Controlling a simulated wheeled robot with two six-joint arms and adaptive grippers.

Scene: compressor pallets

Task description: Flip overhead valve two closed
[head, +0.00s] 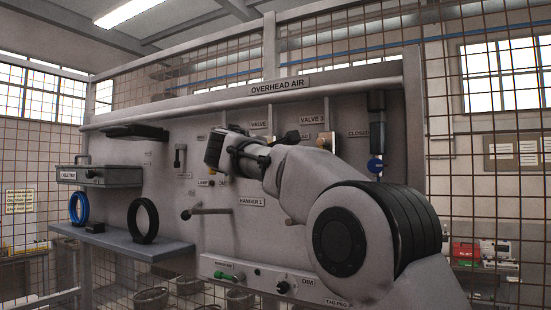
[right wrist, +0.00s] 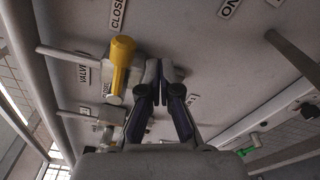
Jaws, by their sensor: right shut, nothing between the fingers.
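The yellow valve handle (right wrist: 121,65) is in the right wrist view, below a VALVE label. It extends from its pivot toward the CLOSED label (right wrist: 118,12). The fingertips are hidden in the head view. My left gripper is not in view.
A bar handle (head: 210,211), a shelf (head: 140,246) with dark and blue rings, and a grey box (head: 95,180) project from the panel at left. A green-handled part (head: 228,277) is low on the panel.

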